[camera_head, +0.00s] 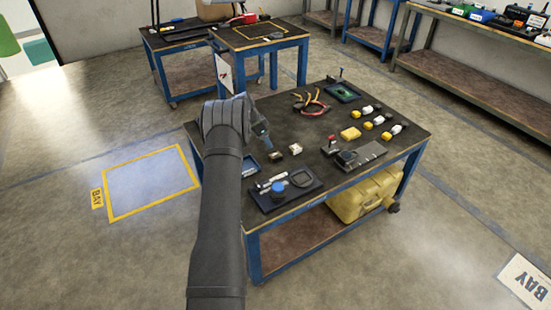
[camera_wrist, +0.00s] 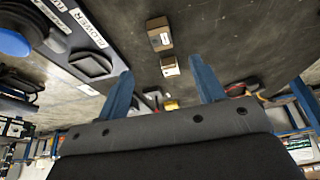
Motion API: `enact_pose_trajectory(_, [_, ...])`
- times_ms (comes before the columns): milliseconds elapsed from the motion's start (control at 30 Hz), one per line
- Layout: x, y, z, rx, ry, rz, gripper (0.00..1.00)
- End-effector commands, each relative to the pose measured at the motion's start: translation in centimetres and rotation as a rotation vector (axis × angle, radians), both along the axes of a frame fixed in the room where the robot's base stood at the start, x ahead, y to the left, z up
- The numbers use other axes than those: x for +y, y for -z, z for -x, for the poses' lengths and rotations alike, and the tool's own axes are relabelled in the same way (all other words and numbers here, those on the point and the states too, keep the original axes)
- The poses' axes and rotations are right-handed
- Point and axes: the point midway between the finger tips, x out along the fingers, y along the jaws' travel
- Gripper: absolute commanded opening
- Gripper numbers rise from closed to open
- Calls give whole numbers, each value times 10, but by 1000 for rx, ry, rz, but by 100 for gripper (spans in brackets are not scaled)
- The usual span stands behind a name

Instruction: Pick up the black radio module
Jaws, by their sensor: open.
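No part is clearly labelled as the radio module. A small dark box (camera_head: 275,154) with a pale label lies on the black table top (camera_head: 325,118), and a whiter box (camera_head: 295,148) lies close beside it. In the wrist view the darker box (camera_wrist: 159,35) is beyond the fingertips, and the pale one (camera_wrist: 170,66) shows between them. My gripper (camera_wrist: 162,68) is open with blue fingers apart and nothing held. In the head view my gripper (camera_head: 264,138) hangs over the left part of the table, left of both boxes.
A dark tray (camera_head: 270,203) with a blue knob (camera_head: 278,187) stands at the front corner. A grey fixture (camera_head: 365,157), yellow block (camera_head: 350,133), several yellow-and-white parts and a cable loop (camera_head: 311,108) occupy the right and back. Some bare table separates them.

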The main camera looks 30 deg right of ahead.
Motion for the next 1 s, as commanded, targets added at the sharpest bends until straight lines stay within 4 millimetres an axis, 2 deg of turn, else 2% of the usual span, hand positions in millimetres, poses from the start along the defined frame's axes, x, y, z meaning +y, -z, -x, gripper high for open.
enact_pose_trajectory(100, [-9,24,0,2,1,-1,62])
enact_pose_trajectory(300, [-22,54,0,1,1,-1,62])
enact_pose_trajectory(567, [-28,68,0,0,0,0,62])
enact_pose_trajectory(800, [-38,95,0,0,0,-1,62])
enact_pose_trajectory(1000, [-45,110,0,-1,1,-1,62])
